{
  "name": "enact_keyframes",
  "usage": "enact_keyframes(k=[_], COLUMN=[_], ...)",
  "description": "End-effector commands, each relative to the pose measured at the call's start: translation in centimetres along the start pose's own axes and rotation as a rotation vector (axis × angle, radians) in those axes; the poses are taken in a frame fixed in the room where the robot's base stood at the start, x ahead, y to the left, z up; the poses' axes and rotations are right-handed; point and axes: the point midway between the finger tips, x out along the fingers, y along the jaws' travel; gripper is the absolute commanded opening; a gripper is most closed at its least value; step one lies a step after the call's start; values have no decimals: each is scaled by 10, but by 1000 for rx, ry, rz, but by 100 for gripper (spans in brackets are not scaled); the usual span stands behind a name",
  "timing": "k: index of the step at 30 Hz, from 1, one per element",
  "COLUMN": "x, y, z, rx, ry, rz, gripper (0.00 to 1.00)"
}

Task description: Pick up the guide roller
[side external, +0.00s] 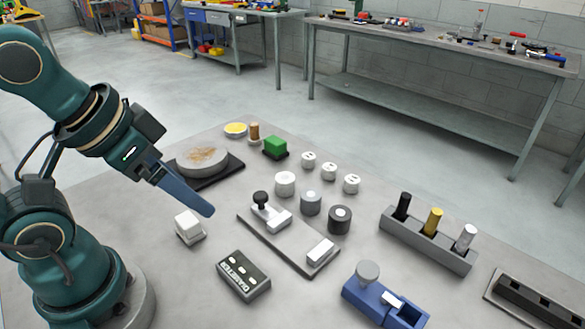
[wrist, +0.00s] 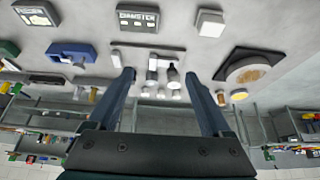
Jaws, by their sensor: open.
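I cannot tell for certain which piece is the guide roller. Three short upright cylinders stand mid-table in the side view: a white one (side external: 285,183), a grey one (side external: 311,203) and a dark one with a pale centre (side external: 339,219). A rack (side external: 428,244) to their right holds a black, a yellow and a silver upright cylinder. My gripper (side external: 207,209) is above the table, left of the three cylinders and apart from them. In the wrist view my gripper (wrist: 159,76) is open and empty, with small cylinders showing farther off between its fingers.
A grey rail plate (side external: 285,246) with a black-knobbed carriage lies in front of the cylinders. A labelled box (side external: 243,275), white block (side external: 189,227), blue fixture (side external: 384,302), round disc (side external: 202,160) and green block (side external: 275,147) stand around. Several small white discs stand behind.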

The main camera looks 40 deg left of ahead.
Motion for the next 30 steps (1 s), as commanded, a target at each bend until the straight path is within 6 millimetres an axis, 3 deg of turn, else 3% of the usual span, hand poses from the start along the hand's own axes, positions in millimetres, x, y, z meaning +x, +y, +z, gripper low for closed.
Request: enact_keyframes(k=[13,22,30], x=[-5,-46,-14], y=[0,-1,-36], z=[-3,-26,-50], rx=[0,16,733], ry=[2,1,-125], rz=[0,-6,-243], gripper=[69,69,69])
